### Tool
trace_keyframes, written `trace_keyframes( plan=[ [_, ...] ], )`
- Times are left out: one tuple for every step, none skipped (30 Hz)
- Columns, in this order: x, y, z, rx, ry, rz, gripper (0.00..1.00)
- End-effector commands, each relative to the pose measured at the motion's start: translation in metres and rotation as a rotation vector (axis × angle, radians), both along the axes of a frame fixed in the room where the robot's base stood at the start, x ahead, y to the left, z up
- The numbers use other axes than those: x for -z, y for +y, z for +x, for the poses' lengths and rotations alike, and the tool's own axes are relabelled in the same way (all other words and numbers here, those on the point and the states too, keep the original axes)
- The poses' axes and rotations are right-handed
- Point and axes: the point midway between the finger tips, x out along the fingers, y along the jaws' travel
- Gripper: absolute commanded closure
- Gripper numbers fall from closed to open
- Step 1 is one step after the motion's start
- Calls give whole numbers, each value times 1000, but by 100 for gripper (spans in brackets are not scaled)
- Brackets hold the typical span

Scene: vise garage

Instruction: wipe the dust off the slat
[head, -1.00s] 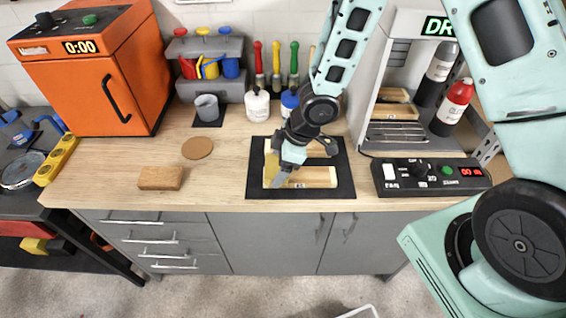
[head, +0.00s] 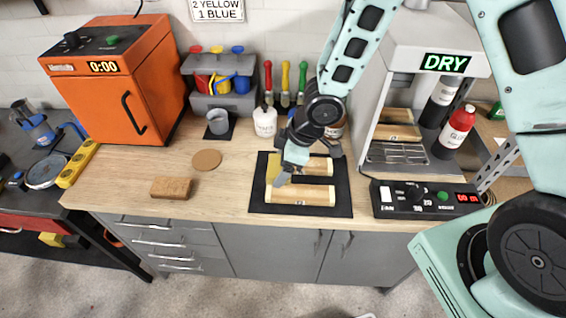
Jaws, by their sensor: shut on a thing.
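A black mat (head: 260,205) lies on the wooden bench with two pale wooden slats on it. The front slat (head: 300,196) lies along the near edge, with a small dark mark on it. The rear slat (head: 319,167) is partly hidden behind my gripper. My gripper (head: 283,177) points down over the left part of the mat, between the slats. It is shut on a yellow thing (head: 272,170), mostly hidden by the fingers; it looks like a cloth or sponge. I cannot tell whether it touches a slat. Dust is too fine to make out.
A brown block (head: 171,188) and a round cork coaster (head: 207,159) lie left of the mat. A control box (head: 425,199) and a rack under a DRY sign (head: 444,63) stand right.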

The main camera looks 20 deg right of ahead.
Motion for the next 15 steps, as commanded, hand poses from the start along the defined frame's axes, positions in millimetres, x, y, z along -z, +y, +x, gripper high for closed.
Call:
trace_keyframes(
  plan=[
    [0,0,0,0,0,0,42],
    [0,0,0,0,0,0,42],
    [0,0,0,0,0,0,42],
    [0,0,0,0,0,0,42],
    [0,0,0,0,0,0,42],
    [0,0,0,0,0,0,42],
    [0,0,0,0,0,0,42],
    [0,0,0,0,0,0,42],
    [0,0,0,0,0,0,42],
    [-1,1,0,0,1,0,42],
    [-2,1,-1,-1,2,1,42],
    [-3,2,-2,-2,4,0,42],
    [-3,3,-3,-3,5,0,42],
    [-4,4,-3,-2,5,0,42],
    [-4,5,-4,-2,6,0,42]
  ],
)
